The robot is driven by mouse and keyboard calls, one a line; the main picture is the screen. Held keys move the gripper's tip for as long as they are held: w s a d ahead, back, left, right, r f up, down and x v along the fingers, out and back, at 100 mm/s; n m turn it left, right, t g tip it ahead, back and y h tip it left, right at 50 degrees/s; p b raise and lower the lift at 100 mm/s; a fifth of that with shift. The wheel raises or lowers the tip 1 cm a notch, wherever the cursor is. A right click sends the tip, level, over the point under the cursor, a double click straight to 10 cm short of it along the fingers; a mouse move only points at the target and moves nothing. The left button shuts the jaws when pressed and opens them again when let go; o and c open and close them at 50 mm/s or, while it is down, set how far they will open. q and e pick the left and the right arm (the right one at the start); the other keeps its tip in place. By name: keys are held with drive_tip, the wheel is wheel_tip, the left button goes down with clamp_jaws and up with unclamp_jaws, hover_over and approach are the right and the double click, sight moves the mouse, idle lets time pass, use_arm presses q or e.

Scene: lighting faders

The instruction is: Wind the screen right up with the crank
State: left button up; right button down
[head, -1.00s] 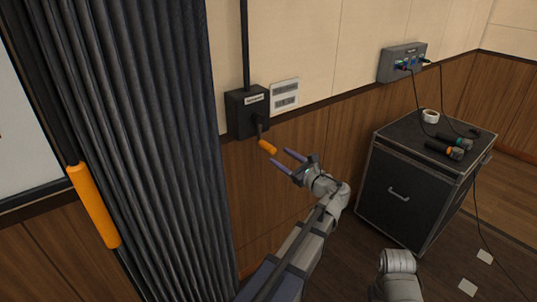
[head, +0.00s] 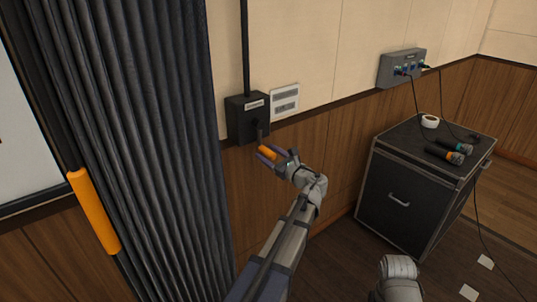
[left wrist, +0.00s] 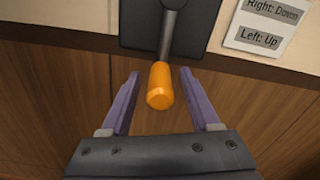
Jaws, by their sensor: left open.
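The crank has an orange handle (head: 267,153) on a grey arm, hanging down from a black box (head: 246,119) on the wall. In the left wrist view the orange handle (left wrist: 160,86) points toward the camera. My left gripper (head: 268,155) is open, with one finger on each side of the handle. In the left wrist view its purple fingers (left wrist: 158,92) show a gap to the handle on both sides. A label (left wrist: 265,25) beside the box reads "Right: Down" and "Left: Up". The screen itself is not clearly identifiable.
A dark pleated curtain (head: 125,130) hangs left of the box. An orange grip (head: 94,212) on a dark pole stands at the far left. A black case (head: 405,190) with microphones and tape stands at right, below a grey socket box (head: 402,68).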

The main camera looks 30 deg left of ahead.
use_arm(q)
clamp_jaws()
idle(0.4)
idle(0.9)
